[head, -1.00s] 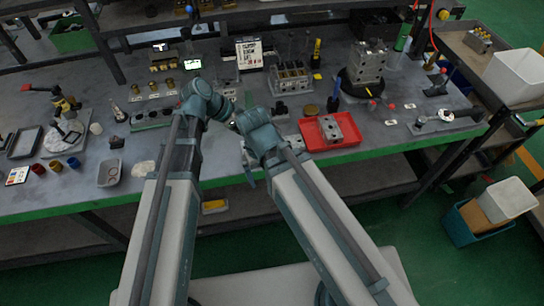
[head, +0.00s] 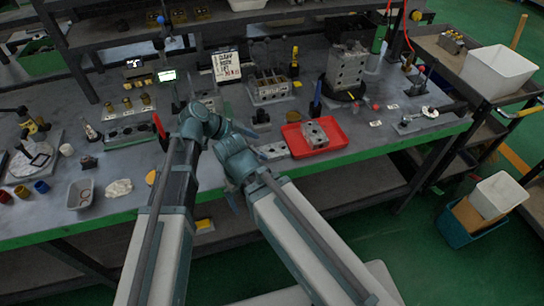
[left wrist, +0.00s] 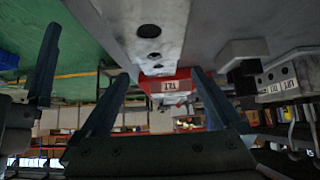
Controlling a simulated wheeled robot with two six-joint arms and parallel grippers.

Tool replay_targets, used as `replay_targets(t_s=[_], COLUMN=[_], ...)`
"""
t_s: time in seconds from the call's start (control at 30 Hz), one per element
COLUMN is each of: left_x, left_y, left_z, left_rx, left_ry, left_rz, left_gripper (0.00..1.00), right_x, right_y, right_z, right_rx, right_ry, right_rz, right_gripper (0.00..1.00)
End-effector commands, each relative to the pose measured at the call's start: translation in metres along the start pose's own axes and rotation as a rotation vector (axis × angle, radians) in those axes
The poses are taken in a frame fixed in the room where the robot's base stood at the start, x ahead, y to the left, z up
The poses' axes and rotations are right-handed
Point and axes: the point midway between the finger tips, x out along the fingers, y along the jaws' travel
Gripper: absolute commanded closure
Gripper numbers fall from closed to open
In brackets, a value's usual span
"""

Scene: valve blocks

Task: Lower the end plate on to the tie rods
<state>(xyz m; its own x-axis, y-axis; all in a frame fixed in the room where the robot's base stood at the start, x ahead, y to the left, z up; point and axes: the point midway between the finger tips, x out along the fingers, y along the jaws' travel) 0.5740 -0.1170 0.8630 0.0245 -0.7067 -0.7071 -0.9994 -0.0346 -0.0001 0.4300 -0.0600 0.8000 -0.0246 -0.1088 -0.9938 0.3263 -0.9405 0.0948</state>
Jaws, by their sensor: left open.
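A light grey plate with dark round holes (head: 272,151), which looks like the end plate, lies on the bench just left of the red tray. It fills the upper middle of the left wrist view (left wrist: 155,32). Thin upright rods, likely the tie rods, rise from a grey block stack (head: 268,92) behind it. A block labelled LIFT shows at the right of the wrist view (left wrist: 283,84). My left gripper (left wrist: 160,73) is open and empty, its fingers pointing toward the plate. In the head view it (head: 252,134) is small and partly hidden. My right gripper is not clearly visible.
The red tray (head: 338,140) holds a grey block (head: 314,133); TILT shows on a label in the wrist view. A tall grey block (head: 346,66) stands behind. A blue upright tool (head: 316,98) stands near the tray.

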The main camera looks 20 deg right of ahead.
Motion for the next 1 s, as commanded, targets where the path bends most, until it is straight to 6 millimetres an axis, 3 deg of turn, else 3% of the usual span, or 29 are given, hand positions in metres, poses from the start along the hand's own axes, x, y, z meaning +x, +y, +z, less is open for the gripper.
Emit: replay_targets(t_s=[0.27, 0.6, 0.87, 1.0], left_x=[0.007, 0.052, 0.053, 0.053], left_y=[0.001, 0.002, 0.003, 0.003], left_z=[-0.001, -0.003, -0.006, -0.006], left_rx=[0.001, 0.001, 0.000, 0.000], left_ry=[0.000, -0.001, 0.000, 0.000], left_rz=[0.001, 0.002, 0.001, 0.001], left_gripper=[0.00, 0.00, 0.00, 0.25], right_x=[0.004, 0.034, 0.033, 0.033], right_y=[-0.001, -0.003, -0.003, -0.003], right_z=[0.000, -0.002, -0.002, -0.002], right_rx=[0.000, 0.000, -0.001, -0.001], right_ry=[0.000, 0.000, 0.000, 0.000], right_rz=[0.000, 0.000, 0.000, 0.000], right_gripper=[0.00, 0.00, 0.00, 0.00])
